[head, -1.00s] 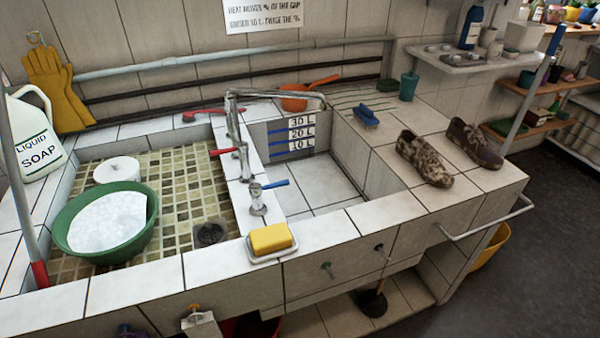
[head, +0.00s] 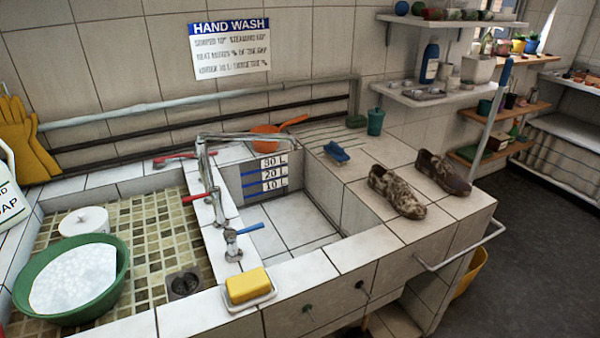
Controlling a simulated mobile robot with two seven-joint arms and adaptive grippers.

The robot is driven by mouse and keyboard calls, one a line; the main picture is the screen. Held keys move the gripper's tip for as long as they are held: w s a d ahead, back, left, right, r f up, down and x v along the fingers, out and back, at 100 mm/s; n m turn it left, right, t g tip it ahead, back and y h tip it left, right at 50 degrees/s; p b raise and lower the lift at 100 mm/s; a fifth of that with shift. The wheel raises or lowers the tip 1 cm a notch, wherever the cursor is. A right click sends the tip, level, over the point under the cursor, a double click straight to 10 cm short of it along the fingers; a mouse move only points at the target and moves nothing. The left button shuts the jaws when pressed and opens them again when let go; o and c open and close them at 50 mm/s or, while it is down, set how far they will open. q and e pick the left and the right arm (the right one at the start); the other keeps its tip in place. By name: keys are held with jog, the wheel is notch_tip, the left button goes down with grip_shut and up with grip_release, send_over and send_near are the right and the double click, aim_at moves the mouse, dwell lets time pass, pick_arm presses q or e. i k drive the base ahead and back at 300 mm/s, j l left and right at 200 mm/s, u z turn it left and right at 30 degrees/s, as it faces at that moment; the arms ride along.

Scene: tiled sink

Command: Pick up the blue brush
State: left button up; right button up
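The blue brush (head: 336,152) lies on the tiled counter behind the right basin, left of a pair of muddy brown shoes (head: 397,191). Its blue back faces up and it looks free of other things. Neither of my grippers shows in the head view, so I cannot see their state.
The right basin (head: 285,225) has taps with red and blue handles. A yellow soap bar (head: 247,284) sits on the front ledge. A green bowl (head: 120,285) stands in the left basin. An orange pan (head: 266,141) and a teal cup (head: 375,121) are near the brush.

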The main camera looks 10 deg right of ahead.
aim_at(332, 151)
jog(key=l+u, duration=0.65)
jog(key=u, duration=0.15)
jog(key=l+u, duration=0.3)
jog(key=u, duration=0.15)
jog(key=l+u, duration=0.4)
jog(key=k+j, duration=0.05)
jog(key=j, duration=0.05)
